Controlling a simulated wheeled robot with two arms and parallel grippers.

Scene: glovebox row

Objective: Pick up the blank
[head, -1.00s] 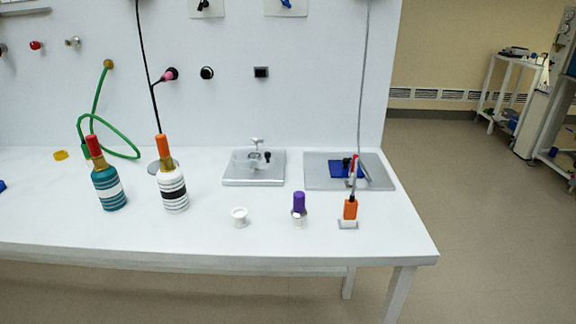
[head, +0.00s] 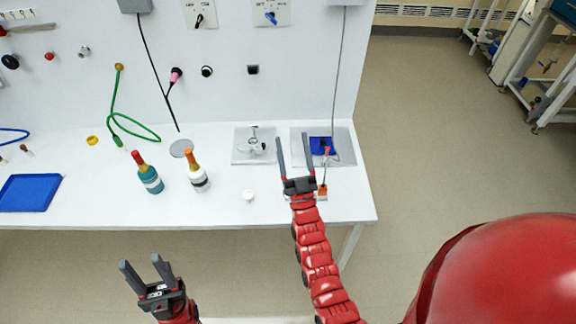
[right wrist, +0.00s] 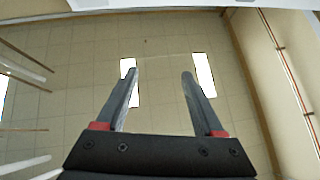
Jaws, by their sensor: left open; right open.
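I cannot tell which thing is the blank. My left gripper (head: 140,260) is open and empty, short of the table's front edge.
A blue tray (head: 28,193) lies at the left. At the back right are a metal plate with a fixture (head: 242,158) and a grey tray (head: 345,157) with a blue piece (head: 321,146). A green hose (head: 135,129) hangs behind.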

